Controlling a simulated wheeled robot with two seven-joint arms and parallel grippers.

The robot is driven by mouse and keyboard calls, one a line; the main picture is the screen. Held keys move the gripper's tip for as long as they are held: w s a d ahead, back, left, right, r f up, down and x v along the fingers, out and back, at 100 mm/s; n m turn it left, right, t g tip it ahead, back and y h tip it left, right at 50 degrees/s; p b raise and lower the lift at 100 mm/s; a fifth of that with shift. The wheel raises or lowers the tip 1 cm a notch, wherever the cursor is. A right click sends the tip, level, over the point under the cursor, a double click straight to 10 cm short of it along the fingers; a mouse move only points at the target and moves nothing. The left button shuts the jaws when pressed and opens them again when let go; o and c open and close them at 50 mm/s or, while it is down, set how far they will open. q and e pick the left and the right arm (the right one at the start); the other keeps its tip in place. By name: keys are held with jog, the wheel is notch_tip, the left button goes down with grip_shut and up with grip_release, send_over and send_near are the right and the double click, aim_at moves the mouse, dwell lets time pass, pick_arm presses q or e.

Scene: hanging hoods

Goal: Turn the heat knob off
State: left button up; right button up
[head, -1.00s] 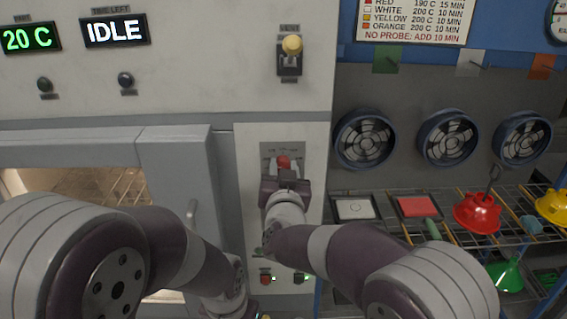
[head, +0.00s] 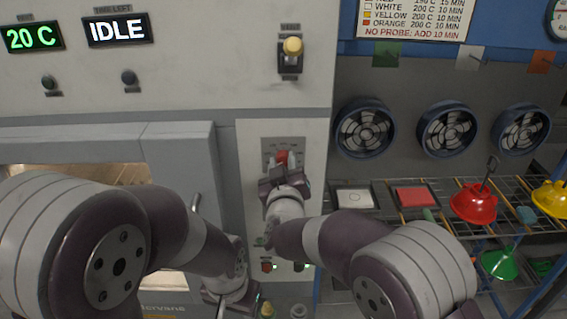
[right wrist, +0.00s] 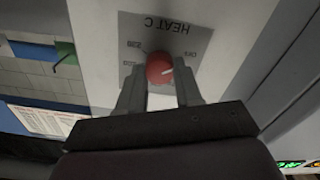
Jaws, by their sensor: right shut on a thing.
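The red heat knob (head: 282,158) sits on a grey plate on the white panel. It also shows in the right wrist view (right wrist: 159,68), upside down, under the label HEAT C, with OFF to its right. A white mark shows on the knob's right side. My right gripper (head: 283,167) is shut on the knob, one finger on each side, also seen in the wrist view (right wrist: 160,88). My left gripper (head: 222,302) is low by the oven door, near the bottom edge; its fingers are too unclear to judge.
Displays read 20 C (head: 33,37) and IDLE (head: 117,30). A yellow-topped vent switch (head: 292,47) is above the knob. The oven door handle (head: 195,204) is left of the panel. A rack with a red hood (head: 473,203) stands to the right.

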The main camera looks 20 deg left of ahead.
jog(key=shift+f, duration=0.15)
jog(key=o, duration=1)
jog(key=shift+o, duration=0.2)
jog(key=shift+s+d+b, duration=0.1)
jog(key=shift+s+b, duration=0.2)
jog(key=shift+s, duration=0.1)
jog(key=b+v, duration=0.4)
jog(key=v, duration=0.8)
